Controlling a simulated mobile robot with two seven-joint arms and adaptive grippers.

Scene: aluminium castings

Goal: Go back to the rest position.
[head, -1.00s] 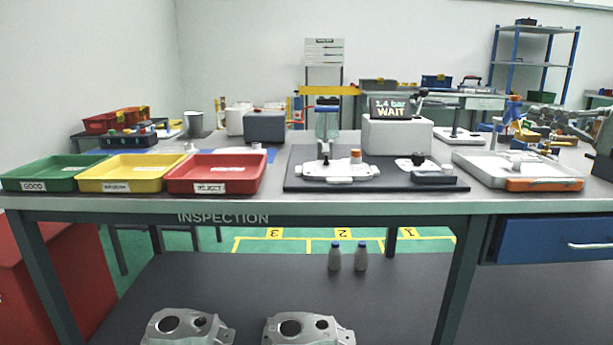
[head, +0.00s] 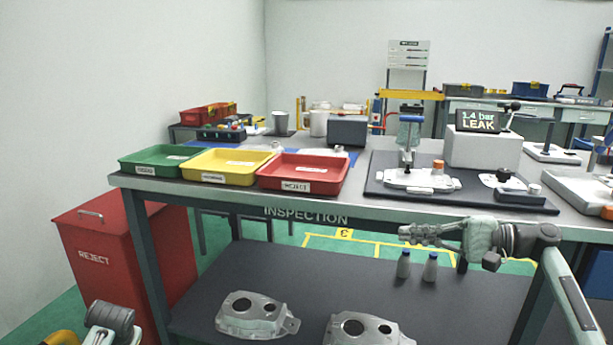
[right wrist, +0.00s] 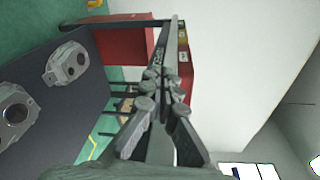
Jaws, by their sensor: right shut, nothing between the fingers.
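My right gripper (head: 404,232) is shut and empty. It points left in front of the inspection bench (head: 340,212), below the bench top and above the lower shelf. In the right wrist view its fingers (right wrist: 168,62) are together, with nothing held between them. My left gripper is not in view; only a grey arm part of mine shows at the bottom left of the head view.
Two castings (head: 252,314) lie on the lower shelf (head: 235,268), with two small bottles (head: 404,264) near my right gripper. Green, yellow and red trays (head: 300,173) line the bench top. The test screen (head: 478,121) reads 1.4 bar LEAK. A red reject bin (head: 120,260) stands left.

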